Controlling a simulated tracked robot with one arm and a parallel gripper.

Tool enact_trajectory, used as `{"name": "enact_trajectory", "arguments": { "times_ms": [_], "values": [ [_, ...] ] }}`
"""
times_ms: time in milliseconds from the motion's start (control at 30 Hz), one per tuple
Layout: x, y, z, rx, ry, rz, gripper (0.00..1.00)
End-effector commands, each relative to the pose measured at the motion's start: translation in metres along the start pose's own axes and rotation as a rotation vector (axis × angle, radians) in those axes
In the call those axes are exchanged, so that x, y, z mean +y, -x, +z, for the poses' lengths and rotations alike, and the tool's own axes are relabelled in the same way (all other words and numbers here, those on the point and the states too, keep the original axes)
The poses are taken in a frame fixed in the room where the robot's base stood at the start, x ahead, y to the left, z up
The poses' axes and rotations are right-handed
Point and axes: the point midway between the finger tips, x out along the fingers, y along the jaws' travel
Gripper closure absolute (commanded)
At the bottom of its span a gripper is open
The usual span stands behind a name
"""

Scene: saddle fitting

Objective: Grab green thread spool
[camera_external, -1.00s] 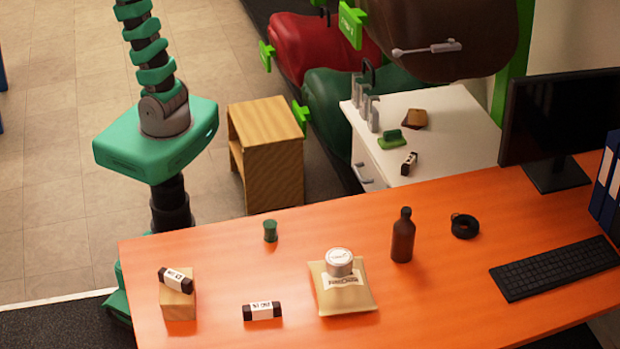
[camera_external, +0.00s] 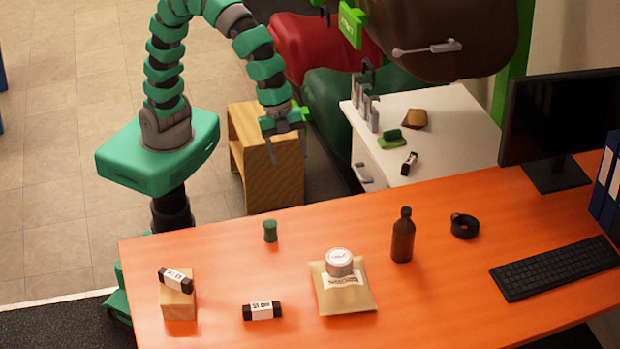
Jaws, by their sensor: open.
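The green thread spool (camera_external: 270,231) stands upright on the orange table near its far edge, left of the middle. It is small and dark green, with nothing touching it. My gripper (camera_external: 288,152) is open and empty, fingers pointing down. In the picture it is above the spool and slightly to its right, in front of the wooden cabinet and clear of the table.
On the orange table (camera_external: 440,300) are a wooden block (camera_external: 178,305) with a dark labelled box on top, another labelled box (camera_external: 262,311), a tan package (camera_external: 345,299) under a round tin (camera_external: 339,262), a brown bottle (camera_external: 403,238) and black tape (camera_external: 464,226). Space around the spool is clear.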

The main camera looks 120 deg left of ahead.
Motion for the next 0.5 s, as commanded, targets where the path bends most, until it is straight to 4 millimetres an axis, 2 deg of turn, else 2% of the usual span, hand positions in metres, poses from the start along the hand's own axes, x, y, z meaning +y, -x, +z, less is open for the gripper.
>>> {"name": "enact_trajectory", "arguments": {
  "times_ms": [33, 100, 200, 333, 500],
  "values": [
    [0.018, -0.030, 0.009, -0.046, -0.052, 0.052, 0.37],
    [0.037, -0.057, 0.021, -0.096, -0.121, 0.110, 0.37],
    [0.059, -0.083, 0.035, -0.149, -0.195, 0.174, 0.37],
    [0.073, -0.099, 0.045, -0.183, -0.244, 0.219, 0.37],
    [0.077, -0.110, 0.049, -0.189, -0.255, 0.229, 0.37]
  ]
}}
